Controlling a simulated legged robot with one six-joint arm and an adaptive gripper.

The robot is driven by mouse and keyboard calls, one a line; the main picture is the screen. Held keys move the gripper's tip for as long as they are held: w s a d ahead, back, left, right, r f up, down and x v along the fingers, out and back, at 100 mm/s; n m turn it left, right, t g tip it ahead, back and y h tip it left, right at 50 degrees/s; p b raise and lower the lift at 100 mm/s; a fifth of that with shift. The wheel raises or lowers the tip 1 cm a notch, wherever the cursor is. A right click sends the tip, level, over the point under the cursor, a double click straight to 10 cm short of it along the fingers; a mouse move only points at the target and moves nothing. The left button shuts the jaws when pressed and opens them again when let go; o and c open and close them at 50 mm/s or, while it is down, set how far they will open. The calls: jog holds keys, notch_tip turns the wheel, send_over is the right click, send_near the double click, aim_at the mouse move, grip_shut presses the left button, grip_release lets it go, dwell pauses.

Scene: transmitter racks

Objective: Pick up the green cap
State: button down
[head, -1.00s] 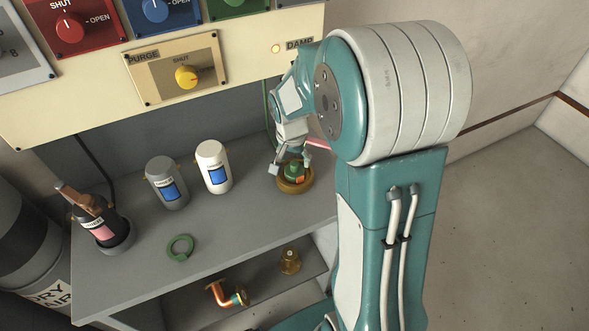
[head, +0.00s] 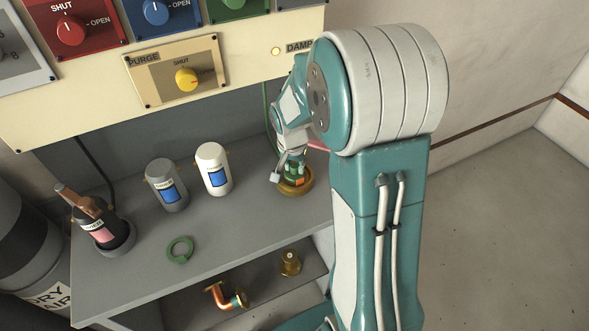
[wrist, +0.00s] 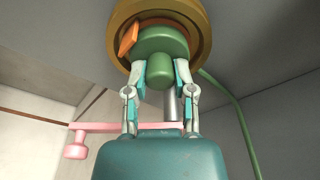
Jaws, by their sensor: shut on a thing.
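The green cap (wrist: 160,42) has a round body with a narrower knob and an orange tab on one side. It sits in or on a round brass-coloured ring (wrist: 202,15) on the grey shelf. In the head view the cap (head: 293,177) shows partly below my gripper (head: 291,168). In the wrist view my gripper (wrist: 160,75) has one finger on each side of the cap's knob and is shut on it. Whether the cap is clear of the ring cannot be told.
A white canister (head: 213,170), a grey canister (head: 167,186) and a dark bottle (head: 103,222) stand to the left on the shelf (head: 130,262). A green ring (head: 180,250) lies near its front edge. Brass fittings (head: 290,263) sit lower. A control panel (head: 60,110) overhangs behind.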

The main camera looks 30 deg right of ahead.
jog(key=shift+r, duration=0.3)
notch_tip(320, 180, up, 2)
jog(key=shift+r, duration=0.1)
jog(key=s+r, duration=1)
jog(key=s, duration=0.4)
jog(key=shift+a, duration=0.25)
jog(key=shift+s, duration=0.1)
